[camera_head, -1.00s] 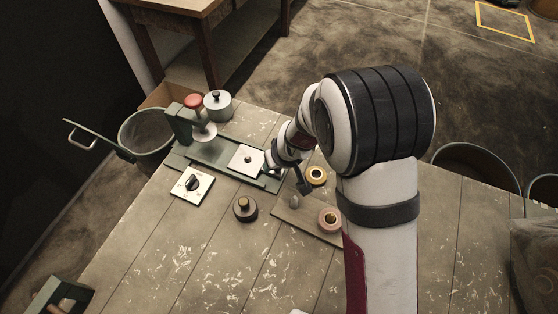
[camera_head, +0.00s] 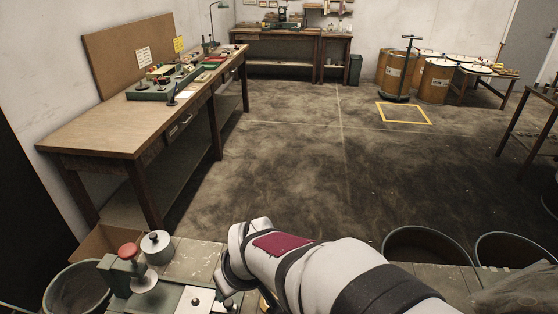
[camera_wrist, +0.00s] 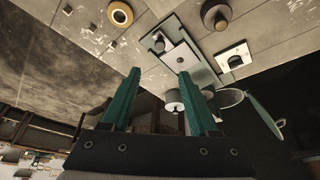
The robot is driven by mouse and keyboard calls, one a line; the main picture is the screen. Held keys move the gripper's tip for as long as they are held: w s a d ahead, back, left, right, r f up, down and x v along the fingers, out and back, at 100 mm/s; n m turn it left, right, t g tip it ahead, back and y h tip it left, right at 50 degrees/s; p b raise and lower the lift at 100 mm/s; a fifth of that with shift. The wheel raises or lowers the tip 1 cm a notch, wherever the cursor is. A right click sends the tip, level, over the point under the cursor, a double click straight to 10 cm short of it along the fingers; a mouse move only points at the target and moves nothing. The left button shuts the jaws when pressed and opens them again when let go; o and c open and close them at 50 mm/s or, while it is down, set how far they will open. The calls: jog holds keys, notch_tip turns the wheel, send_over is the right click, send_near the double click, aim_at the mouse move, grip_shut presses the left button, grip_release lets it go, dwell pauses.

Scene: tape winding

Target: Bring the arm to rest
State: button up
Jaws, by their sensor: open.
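In the wrist view my gripper (camera_wrist: 158,95) is open, with its two green fingers well apart and nothing between them. The winding device (camera_wrist: 180,57), a green base with a white plate, lies on the worn table beyond the fingers. In the head view my arm reaches in from the bottom right, and its wrist end is beside the device (camera_head: 170,300) at the table's far edge. The fingers are not visible in the head view.
A grey lidded pot (camera_head: 156,247) stands behind the device, and a bin (camera_head: 75,290) is at the left. The wrist view shows a yellow ring (camera_wrist: 120,13), a dark knob (camera_wrist: 215,14) and a white dial plate (camera_wrist: 234,59) on the table. A long workbench (camera_head: 120,130) stands beyond.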

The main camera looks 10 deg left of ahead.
jog(key=s+d+r+m+g+h, duration=0.1)
jog(key=s+d+r+m, duration=0.1)
jog(key=s+d+m, duration=0.35)
jog(key=s+d+r+m+g, duration=0.1)
jog(key=s+d+m, duration=0.1)
jog(key=d, duration=0.7)
jog(key=s+d+m+g, duration=0.1)
jog(key=s+d+m, duration=0.4)
jog(key=s, duration=0.6)
jog(key=shift+m, duration=1.05)
jog(key=shift+w+r, duration=0.1)
